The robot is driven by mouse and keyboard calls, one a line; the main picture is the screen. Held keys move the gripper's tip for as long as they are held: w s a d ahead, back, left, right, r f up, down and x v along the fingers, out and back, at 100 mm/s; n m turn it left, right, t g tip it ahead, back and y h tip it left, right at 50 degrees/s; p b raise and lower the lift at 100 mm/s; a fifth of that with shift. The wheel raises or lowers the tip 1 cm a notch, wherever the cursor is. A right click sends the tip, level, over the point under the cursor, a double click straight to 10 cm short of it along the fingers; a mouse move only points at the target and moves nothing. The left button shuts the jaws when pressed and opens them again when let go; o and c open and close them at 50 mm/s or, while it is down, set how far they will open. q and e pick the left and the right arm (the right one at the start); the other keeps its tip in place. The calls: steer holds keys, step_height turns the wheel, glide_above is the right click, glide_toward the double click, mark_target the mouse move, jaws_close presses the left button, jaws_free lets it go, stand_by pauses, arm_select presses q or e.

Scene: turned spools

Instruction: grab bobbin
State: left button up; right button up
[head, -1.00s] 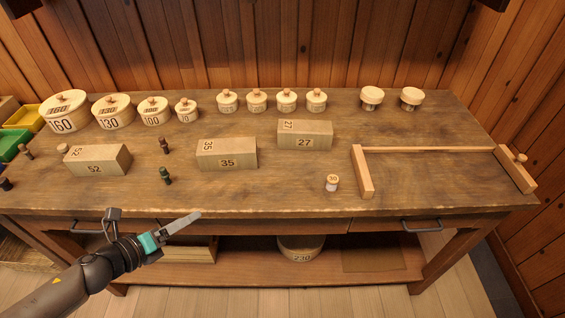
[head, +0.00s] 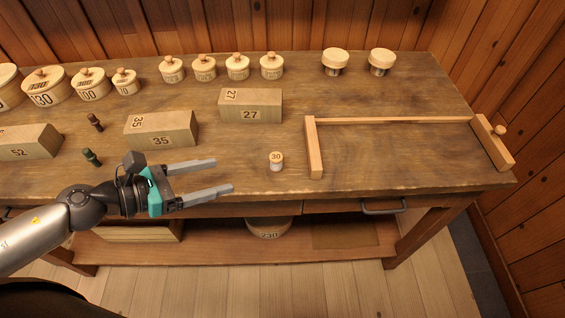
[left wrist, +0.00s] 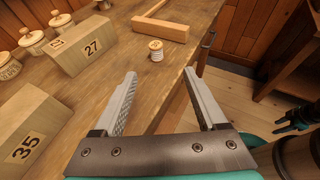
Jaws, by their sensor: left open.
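The bobbin (head: 276,162), a small pale spool with a 30 on its top, stands upright near the table's front edge. It also shows in the left wrist view (left wrist: 156,50), beyond the fingertips and between their lines. My left gripper (head: 226,175) is open and empty. Its fingers point right toward the bobbin, with a gap left between the tips and the bobbin. In the left wrist view, what looks like my right gripper (left wrist: 285,122) shows at the right edge; its jaws are unclear.
A wooden frame (head: 314,148) lies right of the bobbin. Blocks marked 27 (head: 250,114) and 35 (head: 162,141) stand behind and to the left. Lidded pots (head: 238,68) and two pale-topped knobs (head: 335,58) line the back. Bare tabletop surrounds the bobbin.

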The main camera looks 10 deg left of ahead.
mark_target(271, 160)
arm_select(q)
steer(key=shift+p+x, duration=0.45)
steer(key=shift+x, duration=2.6)
steer(key=shift+p+x, duration=0.45)
steer(key=shift+x, duration=1.25)
steer(key=shift+w+a+x, duration=0.1)
steer(key=shift+a+x, duration=0.05)
steer(key=shift+x, duration=0.6)
steer(key=shift+w+a+x, duration=0.1)
steer(key=shift+x, duration=0.65)
steer(key=shift+w+a+x, duration=0.1)
steer(key=shift+a+x, duration=0.05)
steer(key=shift+x, duration=0.6)
steer(key=shift+w+d+f, duration=0.25)
steer(key=shift+d+f, duration=0.05)
steer(key=shift+d, duration=0.1)
arm_select(e)
steer(key=shift+w+r, duration=0.25)
steer(key=shift+r, duration=0.55)
arm_select(q)
steer(key=shift+c, duration=0.3)
jaws_close()
arm_select(e)
steer(key=shift+a, duration=0.1)
